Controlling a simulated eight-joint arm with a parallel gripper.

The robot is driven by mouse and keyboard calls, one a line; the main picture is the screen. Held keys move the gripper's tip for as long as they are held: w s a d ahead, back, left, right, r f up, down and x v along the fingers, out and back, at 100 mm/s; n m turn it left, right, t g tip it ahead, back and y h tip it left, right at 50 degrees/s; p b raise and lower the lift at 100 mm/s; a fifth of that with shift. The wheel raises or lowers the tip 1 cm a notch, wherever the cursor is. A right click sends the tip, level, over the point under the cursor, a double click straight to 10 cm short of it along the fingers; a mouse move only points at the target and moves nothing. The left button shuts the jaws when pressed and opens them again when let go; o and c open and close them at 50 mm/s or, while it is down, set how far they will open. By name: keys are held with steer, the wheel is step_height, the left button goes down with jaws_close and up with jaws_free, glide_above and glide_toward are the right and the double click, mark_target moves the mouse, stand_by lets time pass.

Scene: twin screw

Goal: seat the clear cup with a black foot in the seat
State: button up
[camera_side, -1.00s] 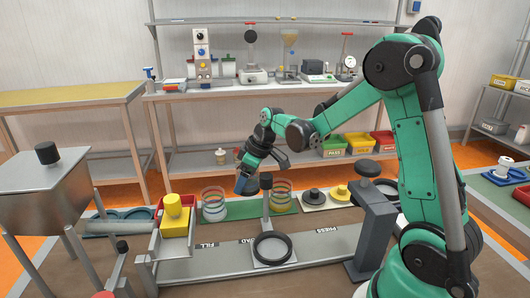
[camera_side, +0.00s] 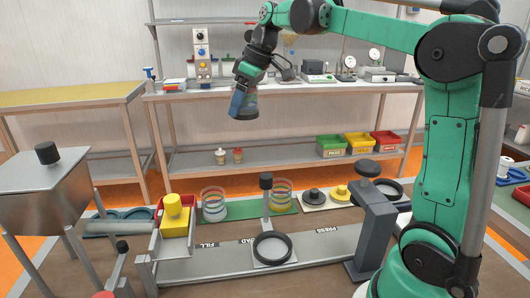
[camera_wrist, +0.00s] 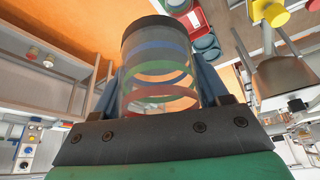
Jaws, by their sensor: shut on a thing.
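A clear cup with a black foot (camera_side: 249,108) and coloured bands is held in my gripper (camera_side: 241,100), high above the work table. It also shows in the wrist view (camera_wrist: 157,62), between my two blue fingers, its dark foot end pointing away from the palm. My gripper is shut on it, and the cup looks slightly tilted in the side view. The seat, a black ring (camera_side: 272,248) on a plate of the grey track, appears empty. It is well below the cup.
Two more clear banded cups, one at left (camera_side: 213,205) and one at right (camera_side: 281,196), stand on a green mat (camera_side: 245,211). A small post (camera_side: 266,195) rises behind the seat.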

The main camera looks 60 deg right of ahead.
steer(key=s+a+r, duration=0.2)
steer(key=s+a, duration=0.2)
steer(key=s, duration=0.1)
glide_above(263, 247)
steer(key=s, duration=0.1)
step_height(263, 247, down, 16)
steer(key=shift+s+d+f, duration=0.1)
steer(key=shift+f, duration=1.5)
steer(key=shift+s+d+f, duration=0.1)
steer(key=shift+f, duration=1.45)
steer(key=shift+f, duration=0.3)
steer(key=shift+f, duration=0.85)
